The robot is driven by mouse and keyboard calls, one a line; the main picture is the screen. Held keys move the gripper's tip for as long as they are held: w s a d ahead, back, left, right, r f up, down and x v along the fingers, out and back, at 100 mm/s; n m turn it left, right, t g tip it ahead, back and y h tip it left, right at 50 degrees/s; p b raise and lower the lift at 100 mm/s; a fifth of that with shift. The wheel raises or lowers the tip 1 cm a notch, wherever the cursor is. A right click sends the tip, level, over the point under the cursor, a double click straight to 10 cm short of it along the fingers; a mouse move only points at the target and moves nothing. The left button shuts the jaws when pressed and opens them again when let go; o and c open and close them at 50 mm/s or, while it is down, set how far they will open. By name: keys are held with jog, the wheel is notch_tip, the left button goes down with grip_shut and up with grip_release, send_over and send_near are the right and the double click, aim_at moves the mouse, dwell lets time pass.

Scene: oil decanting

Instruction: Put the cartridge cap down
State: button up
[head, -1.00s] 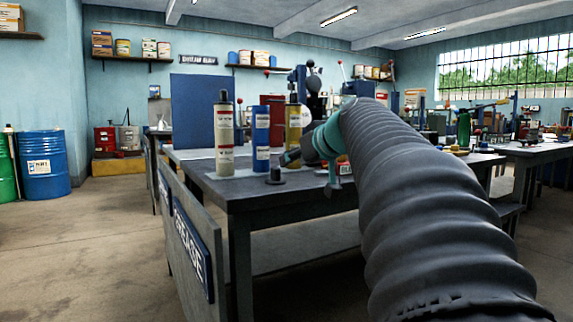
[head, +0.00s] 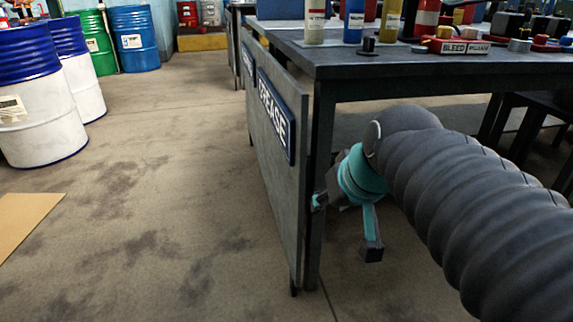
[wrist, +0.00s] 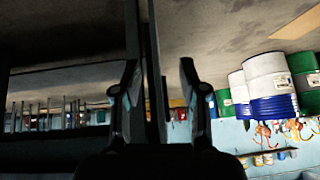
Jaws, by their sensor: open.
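A small black cap (head: 368,44), which looks like the cartridge cap, stands on the workbench top (head: 420,62) near its front left corner. It is in front of the blue cartridge (head: 354,22) and the yellow cartridge (head: 388,22), apart from both. My gripper (head: 344,224) is below the bench top, beside the front left leg, well away from the cap. Its fingers are spread with nothing held. In the wrist view my gripper (wrist: 158,72) is also open, and dark upright bars show between and beyond its fingers. The cap does not show in the wrist view.
A grey side panel with a blue GREASE sign (head: 275,117) and the bench leg (head: 318,180) are close to my gripper. A white cartridge (head: 315,22) and a BLEED tray (head: 457,47) are on the bench.

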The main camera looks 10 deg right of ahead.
jog(key=s+a+f+g, duration=0.1)
jog(key=s+f, duration=0.6)
jog(key=f, duration=0.2)
jog(key=shift+s+g+h, duration=0.3)
jog(key=shift+s+h, duration=0.05)
jog(key=shift+h, duration=0.05)
